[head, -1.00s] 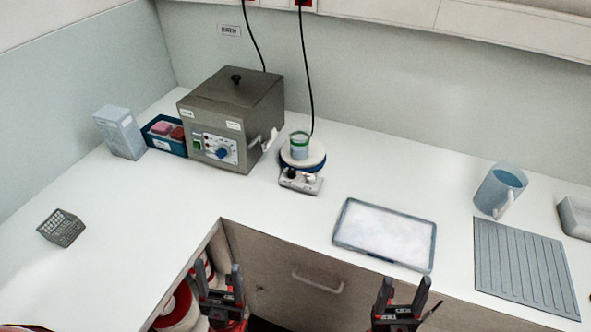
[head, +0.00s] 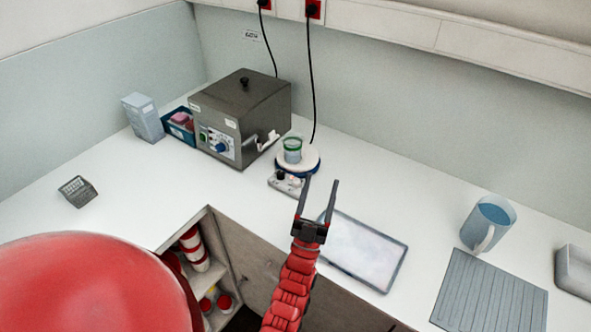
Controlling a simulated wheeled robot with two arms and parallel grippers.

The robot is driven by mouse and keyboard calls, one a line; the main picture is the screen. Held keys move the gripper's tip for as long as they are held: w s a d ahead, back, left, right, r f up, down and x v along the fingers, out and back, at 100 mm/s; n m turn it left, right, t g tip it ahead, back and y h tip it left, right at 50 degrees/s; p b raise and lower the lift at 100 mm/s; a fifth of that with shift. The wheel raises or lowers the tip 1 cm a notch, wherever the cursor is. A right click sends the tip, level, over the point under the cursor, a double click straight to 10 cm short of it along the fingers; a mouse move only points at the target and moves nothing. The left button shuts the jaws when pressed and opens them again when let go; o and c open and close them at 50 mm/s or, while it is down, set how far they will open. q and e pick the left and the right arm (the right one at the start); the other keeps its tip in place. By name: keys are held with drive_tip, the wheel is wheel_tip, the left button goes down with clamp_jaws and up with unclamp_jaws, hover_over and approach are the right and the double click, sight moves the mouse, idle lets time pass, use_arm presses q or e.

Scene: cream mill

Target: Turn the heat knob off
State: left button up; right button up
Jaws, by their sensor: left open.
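The small hotplate (head: 284,187) has a round white top and a low control front with a dark knob (head: 280,176) on its left and a paler spot beside it. A beaker with a green rim (head: 292,150) stands on its top. The grey metal bath (head: 240,105) behind it on the left has a blue knob (head: 220,148) on its front panel. Knob markings are too small to read. My left gripper (head: 319,182) is open and empty, fingers pointing up the picture, just right of the hotplate's front, apart from the knobs. My right gripper is out of view.
A shallow framed tray (head: 393,279) lies right of my left gripper. A blue jug (head: 488,222) and a ribbed mat (head: 491,290) are farther right. A pale box (head: 143,117) and a blue bin stand left of the bath. Black cables hang behind. The counter's front left is mostly clear.

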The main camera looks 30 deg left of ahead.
use_arm(q)
drive_tip(key=w+a+f+n+g+y+p, duration=0.2)
drive_tip(key=w+a+g+p, duration=0.5)
drive_tip(key=w+a+g, duration=0.9)
drive_tip(key=s+a+r+g+h+p, duration=0.3)
drive_tip(key=s+g+h+p, duration=0.3)
drive_tip(key=s, duration=0.3)
drive_tip(key=g+b, duration=0.1)
drive_tip(key=b, duration=0.4)
approach(280, 173)
drive_tip(key=shift+m, duration=0.4)
drive_tip(key=p+x, duration=0.2)
drive_tip(key=x, duration=0.4)
drive_tip(key=shift+w+d+f+p, duration=0.1)
drive_tip(key=shift+w+f+p, duration=0.2)
drive_tip(key=shift+p, duration=0.1)
drive_tip(key=shift+x, duration=0.9)
drive_tip(key=shift+s, duration=0.1)
